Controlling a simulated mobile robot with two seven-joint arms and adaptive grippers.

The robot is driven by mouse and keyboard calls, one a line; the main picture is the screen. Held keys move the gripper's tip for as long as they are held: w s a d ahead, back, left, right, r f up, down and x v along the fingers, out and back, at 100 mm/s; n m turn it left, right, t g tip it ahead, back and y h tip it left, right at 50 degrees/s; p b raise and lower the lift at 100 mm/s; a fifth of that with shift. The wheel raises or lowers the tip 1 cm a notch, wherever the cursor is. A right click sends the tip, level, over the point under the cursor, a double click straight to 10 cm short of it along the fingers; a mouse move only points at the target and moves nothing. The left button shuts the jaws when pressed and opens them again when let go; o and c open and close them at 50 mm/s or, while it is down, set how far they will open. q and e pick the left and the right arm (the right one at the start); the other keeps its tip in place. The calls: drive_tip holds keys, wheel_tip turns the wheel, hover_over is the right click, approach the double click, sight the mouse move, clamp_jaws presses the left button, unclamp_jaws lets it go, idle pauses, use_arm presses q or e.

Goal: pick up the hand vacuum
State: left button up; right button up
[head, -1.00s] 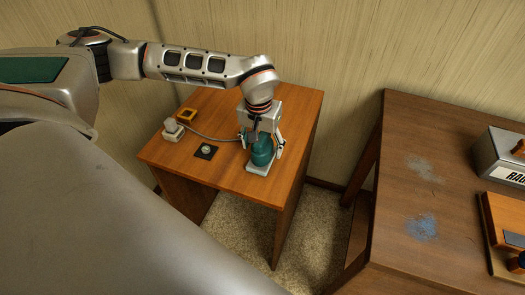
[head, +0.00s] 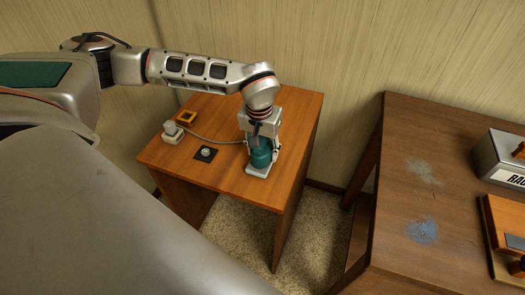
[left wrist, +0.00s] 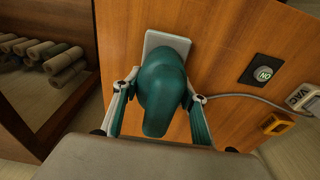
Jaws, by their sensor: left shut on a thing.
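The hand vacuum (head: 261,158) is a rounded teal body on a pale grey base plate (head: 257,171) on the small wooden table. In the left wrist view the vacuum (left wrist: 160,90) fills the middle, with the plate (left wrist: 165,40) behind it. My left gripper (head: 262,148) comes from above and is shut on the vacuum, one finger on each side. The vacuum still appears to be at its base plate; I see no clear gap. The gripper hides its upper part in the head view. My right gripper is not in view.
A grey cord (head: 212,138) runs from a white block (head: 172,133) to the vacuum's area. A yellow-framed piece (head: 186,116) and a black plate with a round button (head: 206,153) lie nearby. A larger table (head: 430,190) with boxes stands at right; rolls (left wrist: 60,60) show at left in the wrist view.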

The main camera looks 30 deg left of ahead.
use_arm(q)
wheel_tip(320, 180, up, 20)
drive_tip(key=p, duration=0.2)
drive_tip(key=shift+f, duration=0.1)
drive_tip(key=o, duration=0.9)
drive_tip(key=shift+d, duration=0.1)
drive_tip(key=c, duration=0.4)
